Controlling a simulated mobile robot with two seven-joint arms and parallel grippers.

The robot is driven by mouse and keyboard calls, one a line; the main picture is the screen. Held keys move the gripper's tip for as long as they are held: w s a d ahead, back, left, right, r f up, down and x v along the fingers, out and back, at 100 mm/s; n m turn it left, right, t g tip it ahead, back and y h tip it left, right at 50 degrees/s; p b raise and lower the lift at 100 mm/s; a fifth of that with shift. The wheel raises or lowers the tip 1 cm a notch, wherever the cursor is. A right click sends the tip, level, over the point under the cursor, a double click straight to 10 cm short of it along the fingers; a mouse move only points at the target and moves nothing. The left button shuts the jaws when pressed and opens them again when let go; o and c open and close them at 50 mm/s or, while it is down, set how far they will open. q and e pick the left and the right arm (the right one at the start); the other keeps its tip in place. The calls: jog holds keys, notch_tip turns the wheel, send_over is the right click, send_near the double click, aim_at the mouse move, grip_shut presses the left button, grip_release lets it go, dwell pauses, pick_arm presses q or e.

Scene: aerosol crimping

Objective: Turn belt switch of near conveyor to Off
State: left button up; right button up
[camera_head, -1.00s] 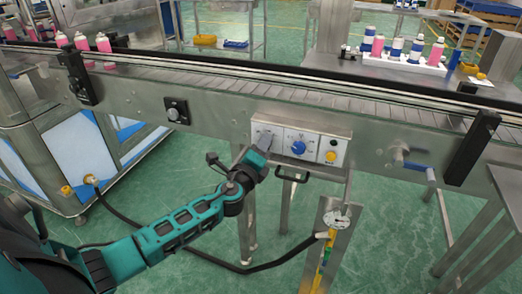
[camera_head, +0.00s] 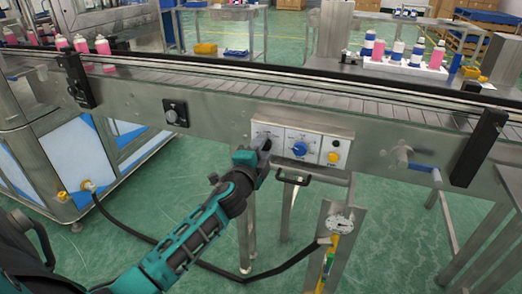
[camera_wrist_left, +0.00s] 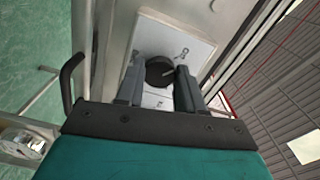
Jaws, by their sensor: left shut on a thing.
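The near conveyor (camera_head: 225,107) runs across the head view, with a control panel (camera_head: 343,143) on its front side. The belt switch, a round black knob (camera_wrist_left: 159,69) with a light pointer line, sits on a white plate (camera_wrist_left: 184,38) in the left wrist view. My left gripper (camera_head: 264,146) is at the left end of the panel and hides most of that switch in the head view. In the left wrist view, its two fingers (camera_wrist_left: 160,80) are on both sides of the knob, shut on it. My right gripper is in neither view.
A blue knob (camera_head: 299,148) and a yellow button (camera_head: 333,157) are right of the gripper. A black handle (camera_head: 294,180) is below the panel. A blue-handled valve (camera_head: 424,168) sticks out farther right. A black hose (camera_head: 150,238) hangs below.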

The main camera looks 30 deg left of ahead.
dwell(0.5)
pick_arm(q)
jog(key=o, duration=1)
jog(key=shift+o, duration=0.2)
jog(key=v, duration=1.3)
jog(key=shift+a, duration=0.1)
